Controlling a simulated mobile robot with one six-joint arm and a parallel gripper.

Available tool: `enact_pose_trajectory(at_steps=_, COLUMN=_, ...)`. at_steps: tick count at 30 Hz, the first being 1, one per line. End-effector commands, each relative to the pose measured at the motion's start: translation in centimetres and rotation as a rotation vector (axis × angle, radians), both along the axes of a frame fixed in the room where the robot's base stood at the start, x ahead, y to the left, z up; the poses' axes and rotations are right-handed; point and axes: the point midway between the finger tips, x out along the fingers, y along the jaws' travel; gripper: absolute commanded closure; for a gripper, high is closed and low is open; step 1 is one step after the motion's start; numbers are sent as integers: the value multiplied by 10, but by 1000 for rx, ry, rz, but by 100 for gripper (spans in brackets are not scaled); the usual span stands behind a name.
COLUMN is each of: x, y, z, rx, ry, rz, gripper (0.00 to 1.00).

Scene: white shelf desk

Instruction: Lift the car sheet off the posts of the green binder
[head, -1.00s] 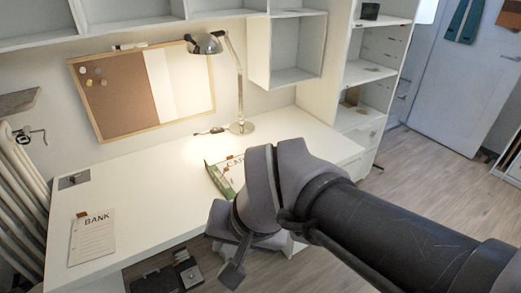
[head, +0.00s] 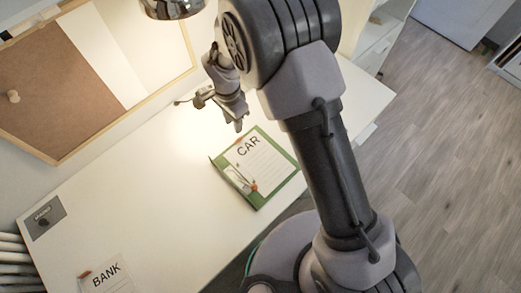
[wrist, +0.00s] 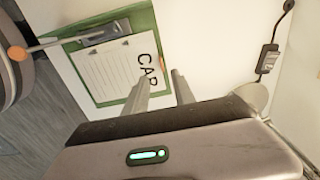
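The green binder (head: 286,187) lies open-faced on the white desk, with the white car sheet (head: 262,160) on it, printed "CAR" at the top. In the wrist view the sheet (wrist: 108,78) lies flat on the binder (wrist: 145,20). My gripper (head: 222,110) is above the desk, beyond the "CAR" end of the sheet. In the wrist view my gripper's two fingers (wrist: 160,80) are apart with nothing between them, near the title.
A bank sheet (head: 108,277) lies at the desk's near left. A small grey plate (head: 43,217) is at the left edge. A lamp (head: 172,8) hangs over the back, before the corkboard (head: 75,90). The desk (head: 150,190) between is clear.

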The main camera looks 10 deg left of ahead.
Motion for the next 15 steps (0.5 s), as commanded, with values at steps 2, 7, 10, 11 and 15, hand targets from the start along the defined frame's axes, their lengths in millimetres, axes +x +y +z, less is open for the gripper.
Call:
enact_pose_trajectory(at_steps=2, x=0, y=-1, z=-28, rx=-1, ry=2, rz=-1, gripper=69)
enact_pose_trajectory(at_steps=7, x=0, y=-1, z=-55, rx=0, ry=1, rz=-2, gripper=69)
enact_pose_trajectory(at_steps=10, x=1, y=-1, z=-62, rx=0, ry=0, rz=-1, gripper=69)
enact_pose_trajectory(at_steps=11, x=1, y=-2, z=-65, rx=0, ry=0, rz=-1, gripper=69)
enact_pose_trajectory(at_steps=15, x=5, y=-6, z=-93, rx=0, ry=1, rz=-2, gripper=69)
